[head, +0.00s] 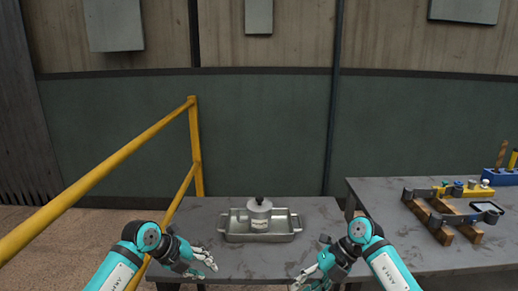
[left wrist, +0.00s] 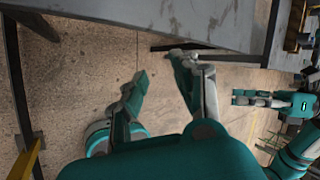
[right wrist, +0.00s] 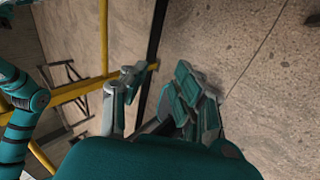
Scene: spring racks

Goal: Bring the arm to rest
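My left gripper (head: 203,266) hangs at the front left of the small grey table (head: 190,215) in the head view. In the left wrist view its two fingers (left wrist: 159,70) stand apart with nothing between them, over the floor and near a table edge. My right gripper (head: 304,277) is at the front right of the same table. In the right wrist view its fingers (right wrist: 157,72) are also apart and empty, with floor behind them.
A metal tray (head: 232,237) with two handles stands on the small table, holding a grey canister (head: 260,213) with a black knob. A yellow railing (head: 120,155) is at the left. A right-hand table (head: 385,215) carries wooden blocks, metal parts and a blue holder (head: 500,177).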

